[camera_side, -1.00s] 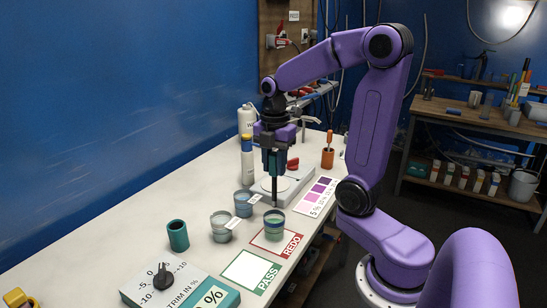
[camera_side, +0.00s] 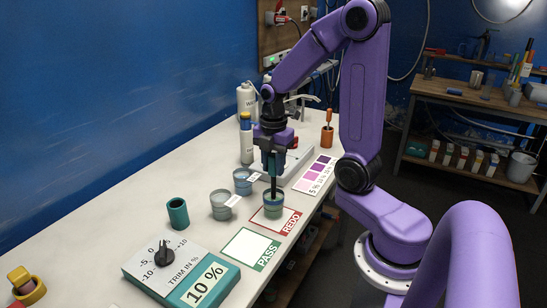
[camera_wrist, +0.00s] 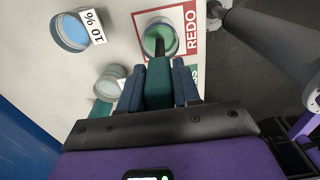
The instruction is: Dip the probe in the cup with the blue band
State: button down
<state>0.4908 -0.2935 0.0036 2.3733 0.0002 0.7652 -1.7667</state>
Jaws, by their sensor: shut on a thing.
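My gripper (camera_side: 272,158) is shut on the probe, which has a dark teal handle (camera_wrist: 159,80) and a dark shaft. The probe points straight down, its lower end inside the rim of a cup (camera_side: 274,208) on the red REDO card. This cup has a bluish band and greenish contents; it also shows in the wrist view (camera_wrist: 146,30). How deep the tip sits is hidden by the cup wall. Two other cups with white tags stand to the left: a grey one (camera_side: 221,209) and a bluer one (camera_side: 242,185).
A REDO card (camera_side: 291,222) and a green PASS card (camera_side: 250,249) lie along the table's front edge. A teal cylinder (camera_side: 178,214), a trim dial box (camera_side: 180,275), a bottle (camera_side: 246,140) and a purple shade card (camera_side: 315,174) stand or lie around.

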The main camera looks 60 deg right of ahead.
jog(key=shift+f, duration=1.4)
jog(key=shift+r, duration=0.1)
dwell(2.0)
jog(key=shift+r, duration=5.4)
